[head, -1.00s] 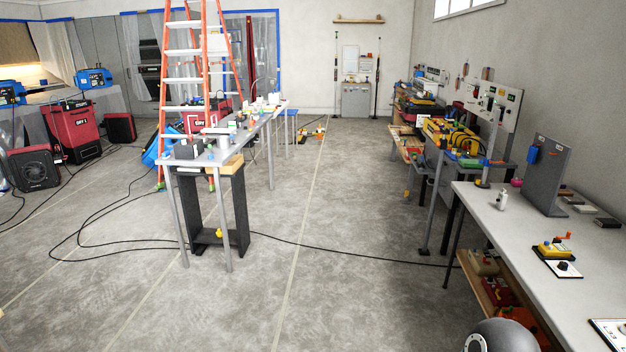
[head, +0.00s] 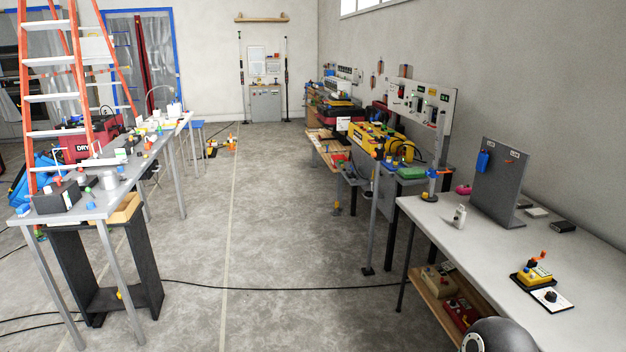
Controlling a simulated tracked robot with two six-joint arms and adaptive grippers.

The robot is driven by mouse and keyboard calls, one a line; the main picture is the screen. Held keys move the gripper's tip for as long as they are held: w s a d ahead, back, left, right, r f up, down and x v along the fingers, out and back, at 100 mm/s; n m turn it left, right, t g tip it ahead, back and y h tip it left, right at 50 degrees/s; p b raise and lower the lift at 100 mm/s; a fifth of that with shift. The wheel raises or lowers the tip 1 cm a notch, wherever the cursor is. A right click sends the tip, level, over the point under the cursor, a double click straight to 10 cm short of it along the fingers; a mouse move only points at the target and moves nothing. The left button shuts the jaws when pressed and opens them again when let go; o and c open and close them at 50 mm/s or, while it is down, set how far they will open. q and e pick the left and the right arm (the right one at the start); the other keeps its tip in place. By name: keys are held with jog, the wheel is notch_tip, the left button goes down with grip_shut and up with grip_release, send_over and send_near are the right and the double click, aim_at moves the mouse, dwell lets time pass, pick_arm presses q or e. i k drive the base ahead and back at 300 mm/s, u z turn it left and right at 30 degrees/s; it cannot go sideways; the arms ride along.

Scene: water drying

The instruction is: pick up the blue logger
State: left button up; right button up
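A small blue box-shaped device (head: 482,161), which looks like the blue logger, hangs on the left part of a grey upright board (head: 502,190). The board stands on the white-topped table at the right. A small orange item (head: 511,162) is on the board to the right of the blue device. Neither of my grippers shows. A rounded dark grey part at the bottom right edge looks like part of my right arm.
The right table (head: 455,239) also bears a white bottle (head: 459,216) and a yellow device (head: 534,275). A cluttered narrow table (head: 98,206) and an orange ladder (head: 78,90) stand left. Open concrete floor lies between, crossed by a black cable (head: 285,289).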

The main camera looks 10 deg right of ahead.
aim_at(483, 158)
jog(key=z, duration=0.6)
jog(key=i, duration=1.35)
jog(key=z, duration=0.85)
jog(key=k, duration=0.75)
jog(key=z, duration=0.15)
jog(key=i, duration=0.8)
jog(key=u, duration=0.15)
jog(key=k, duration=1.05)
jog(key=u, duration=0.5)
jog(key=i, duration=0.3)
jog(key=u, duration=0.05)
